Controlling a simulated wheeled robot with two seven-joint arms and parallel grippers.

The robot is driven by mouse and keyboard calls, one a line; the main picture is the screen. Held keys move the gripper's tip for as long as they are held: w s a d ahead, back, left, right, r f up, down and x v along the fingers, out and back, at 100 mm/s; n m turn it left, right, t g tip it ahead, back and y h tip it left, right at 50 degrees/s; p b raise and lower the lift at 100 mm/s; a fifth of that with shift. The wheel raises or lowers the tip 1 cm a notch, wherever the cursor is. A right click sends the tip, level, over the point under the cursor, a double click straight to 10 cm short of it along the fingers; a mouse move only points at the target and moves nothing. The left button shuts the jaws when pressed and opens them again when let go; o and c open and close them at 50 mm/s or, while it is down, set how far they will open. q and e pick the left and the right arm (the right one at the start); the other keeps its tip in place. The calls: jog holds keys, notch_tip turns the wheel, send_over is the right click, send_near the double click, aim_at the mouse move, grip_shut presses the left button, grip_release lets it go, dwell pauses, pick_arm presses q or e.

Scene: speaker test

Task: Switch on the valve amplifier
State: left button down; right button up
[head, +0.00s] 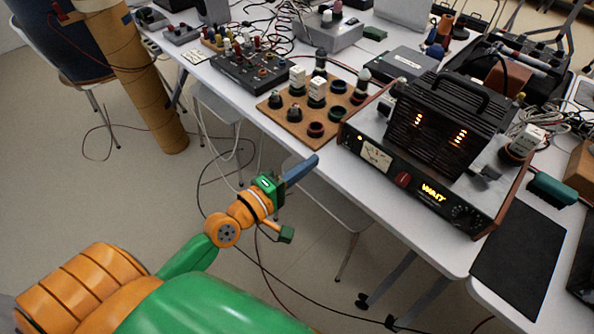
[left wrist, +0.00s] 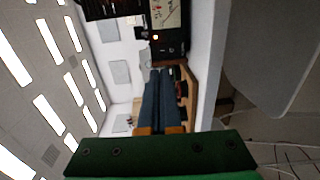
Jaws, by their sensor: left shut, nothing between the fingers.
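The valve amplifier (head: 425,190) stands on the white table at the right of the head view. It has wood sides, a black cage with orange glowing valves, a pale meter, a red control on its front panel and a lit display reading "WAIT". Its meter front also shows at the top of the left wrist view (left wrist: 168,14). My left gripper (head: 313,160) is shut and empty, with blue fingers. In the head view it appears in front of the table edge, left of the amplifier and apart from it. Its fingers also show in the left wrist view (left wrist: 160,74). My right gripper is not in view.
A wooden board (head: 295,131) with several round parts and white blocks lies left of the amplifier. A black mixer-like box (head: 250,72) stands farther left. A dark mat (head: 520,258) lies at the front right. Cables hang below the table (head: 440,250). Open floor lies left.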

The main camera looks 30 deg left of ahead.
pick_arm(q)
jog(key=v, duration=0.3)
jog(key=shift+r, duration=0.1)
jog(key=shift+a, duration=0.1)
jog(key=s+a+f+m+g+y+p, duration=0.2)
jog(key=s+f+m+g+p, duration=0.1)
jog(key=f, duration=0.7)
jog(key=s+a+f+m+g+y+p, duration=0.2)
jog(key=s+a+f+m+g, duration=0.1)
jog(key=f, duration=0.7)
jog(key=s+d+f+m+g+y+p, duration=0.1)
jog(key=s+f+m+g, duration=0.3)
jog(key=s, duration=0.8)
jog(key=s+d+f+m+g+p, duration=0.1)
jog(key=s+f+m+g+p, duration=0.1)
jog(key=s+f+m+g, duration=0.3)
jog(key=s+f+m, duration=0.1)
jog(key=s+f, duration=0.2)
jog(key=s, duration=0.4)
jog(key=shift+s+f+m+y+p, duration=0.2)
jog(key=shift+f+m+y+p, duration=0.1)
jog(key=shift+y+p, duration=0.1)
